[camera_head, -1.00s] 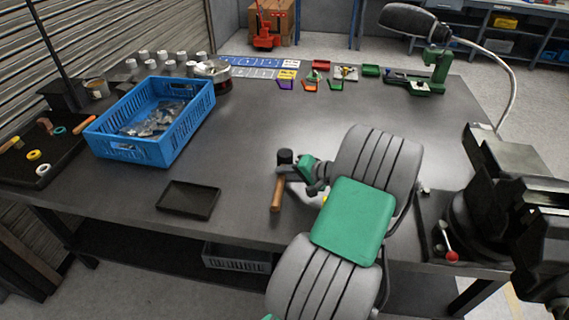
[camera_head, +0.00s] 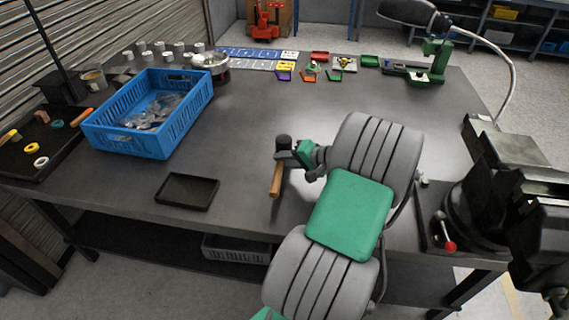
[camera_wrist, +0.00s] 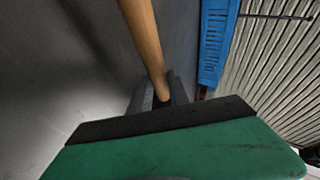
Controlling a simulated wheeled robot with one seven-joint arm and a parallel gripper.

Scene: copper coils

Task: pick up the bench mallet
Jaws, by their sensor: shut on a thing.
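The bench mallet (camera_head: 277,179) has a wooden handle and a dark head, and shows left of my arm in the head view. Its handle (camera_wrist: 146,45) runs from the top of the wrist view down to between my jaws. My gripper (camera_head: 284,157) is shut on the mallet near its head. The mallet appears to be held above the bench top; the exact gap is hard to tell. The jaw tips are partly hidden behind the green gripper body in the wrist view.
A blue crate (camera_head: 200,115) with metallic bags stands at left. An empty black tray (camera_head: 187,207) lies left of the mallet. A dark vise-like tool (camera_head: 480,215) stands at right, with a lamp behind. The bench middle is clear.

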